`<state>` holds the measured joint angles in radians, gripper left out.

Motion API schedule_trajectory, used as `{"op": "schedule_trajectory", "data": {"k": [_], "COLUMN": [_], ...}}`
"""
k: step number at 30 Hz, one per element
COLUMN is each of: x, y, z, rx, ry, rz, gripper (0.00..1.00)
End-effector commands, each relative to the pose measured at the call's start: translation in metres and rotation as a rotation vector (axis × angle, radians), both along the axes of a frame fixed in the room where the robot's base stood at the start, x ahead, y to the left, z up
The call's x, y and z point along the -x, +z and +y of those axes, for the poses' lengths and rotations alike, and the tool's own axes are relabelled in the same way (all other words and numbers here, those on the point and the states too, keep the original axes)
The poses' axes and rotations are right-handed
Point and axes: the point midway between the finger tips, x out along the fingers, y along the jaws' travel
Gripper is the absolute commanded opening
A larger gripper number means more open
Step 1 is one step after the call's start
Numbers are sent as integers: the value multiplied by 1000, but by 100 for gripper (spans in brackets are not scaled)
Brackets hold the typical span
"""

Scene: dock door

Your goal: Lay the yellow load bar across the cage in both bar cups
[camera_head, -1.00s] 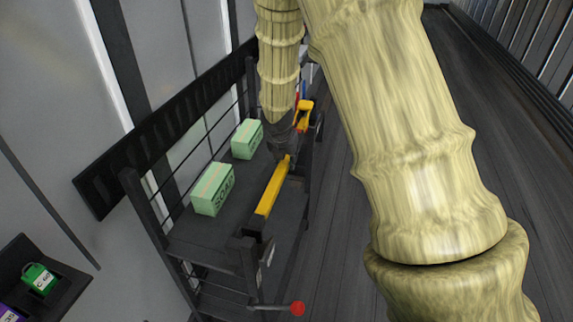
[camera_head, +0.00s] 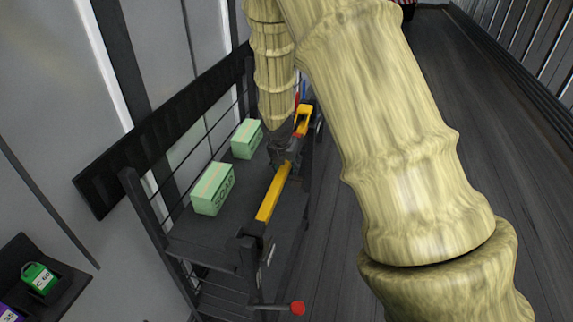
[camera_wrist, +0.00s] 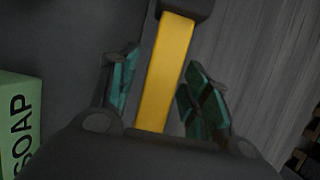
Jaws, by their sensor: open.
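The yellow load bar (camera_head: 273,194) lies along the near side of the dark cage (camera_head: 205,247) in the head view. Its near end meets a dark cup (camera_head: 251,230) at the front corner post. The fingers are open, with a gap on each side of the bar. I cannot tell whether the far end sits in its cup.
Two green soap boxes, a near one (camera_head: 213,189) and a far one (camera_head: 246,139), stand on the cage shelf left of the bar. A red knob (camera_head: 298,308) sticks out at the front.

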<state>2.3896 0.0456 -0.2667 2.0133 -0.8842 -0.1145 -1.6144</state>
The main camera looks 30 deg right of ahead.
Motion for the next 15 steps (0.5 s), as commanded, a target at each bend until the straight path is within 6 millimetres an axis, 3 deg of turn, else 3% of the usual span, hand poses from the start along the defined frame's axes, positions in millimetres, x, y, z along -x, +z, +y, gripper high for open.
{"op": "schedule_trajectory", "data": {"k": [8, 15], "x": [1, 8], "y": [10, 38], "z": [2, 10], "rx": [-1, -1], "ry": [-1, -2], "rz": [-1, -3], "gripper": [48, 48]}}
